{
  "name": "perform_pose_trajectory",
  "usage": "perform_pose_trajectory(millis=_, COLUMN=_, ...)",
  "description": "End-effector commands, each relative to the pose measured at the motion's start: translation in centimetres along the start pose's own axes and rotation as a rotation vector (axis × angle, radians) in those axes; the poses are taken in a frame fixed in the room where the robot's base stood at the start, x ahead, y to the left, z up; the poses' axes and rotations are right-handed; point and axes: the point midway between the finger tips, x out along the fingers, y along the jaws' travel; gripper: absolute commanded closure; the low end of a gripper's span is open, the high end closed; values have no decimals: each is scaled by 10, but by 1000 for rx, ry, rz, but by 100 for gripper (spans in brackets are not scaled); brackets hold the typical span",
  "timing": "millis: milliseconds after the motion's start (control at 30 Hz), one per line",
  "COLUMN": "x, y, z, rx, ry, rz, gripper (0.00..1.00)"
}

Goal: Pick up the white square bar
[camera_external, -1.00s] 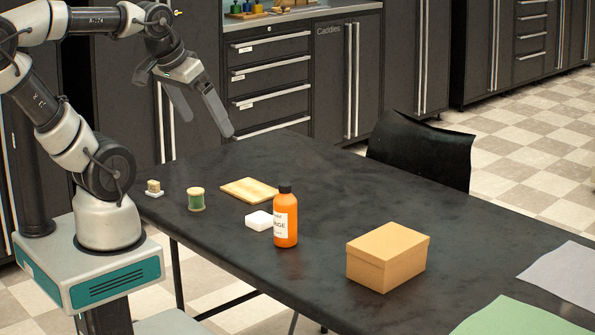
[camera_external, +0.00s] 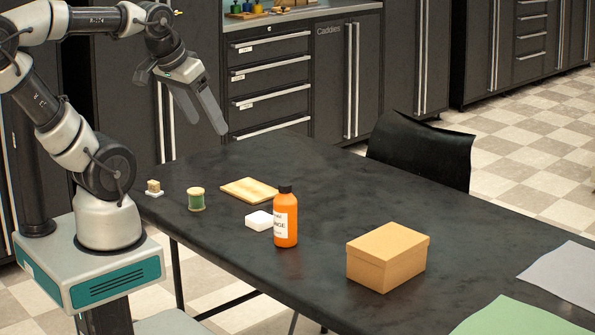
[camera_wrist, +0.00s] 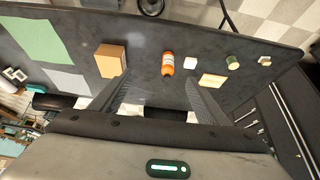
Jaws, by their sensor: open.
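The white square bar (camera_external: 258,220) lies flat on the dark table, just left of and behind an orange bottle (camera_external: 285,218). The bottle may hide a little of its right edge. In the wrist view the bar (camera_wrist: 204,63) shows to the right of the bottle (camera_wrist: 168,63). My gripper (camera_external: 207,125) is open and empty, high above the far left part of the table and well away from the bar. Its two dark fingers also show apart in the wrist view (camera_wrist: 157,82).
A cardboard box (camera_external: 387,257) stands to the right. A black chair (camera_external: 420,150) is behind the table.

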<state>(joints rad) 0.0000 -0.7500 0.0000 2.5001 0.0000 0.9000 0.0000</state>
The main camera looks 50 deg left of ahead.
Motion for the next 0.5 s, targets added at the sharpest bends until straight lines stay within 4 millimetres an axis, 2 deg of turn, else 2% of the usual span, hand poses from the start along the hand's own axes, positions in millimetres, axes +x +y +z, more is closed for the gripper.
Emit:
perform_pose_trajectory(millis=267, x=1, y=-1, z=-4, rx=0, ry=-6, rz=-4, gripper=31)
perform_pose_trajectory(millis=367, x=6, y=-6, z=-19, rx=0, ry=-35, rz=-17, gripper=31)
perform_pose_trajectory(millis=500, x=27, y=-22, z=-58, rx=5, ry=-113, rz=-46, gripper=31)
